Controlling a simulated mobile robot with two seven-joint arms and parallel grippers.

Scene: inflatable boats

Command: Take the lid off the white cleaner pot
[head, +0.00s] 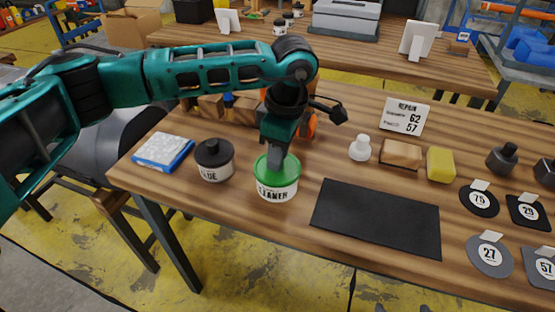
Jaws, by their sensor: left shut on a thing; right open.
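The white cleaner pot (279,193) stands upright near the front edge of the wooden table, its dark lettering facing me. Its green lid (262,177) is on top of the pot; no gap shows between them. My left gripper (276,162) reaches down from above and is shut on the lid. Its fingers hide the middle of the lid and whatever part they grip. My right gripper is not in view.
A glue pot with a black lid (214,161) stands close on the left, beside a blue-and-white packet (163,152). A black mat (377,217) lies to the right. Behind are a white knobbed piece (360,148), a brown block (402,155) and a yellow sponge (440,164).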

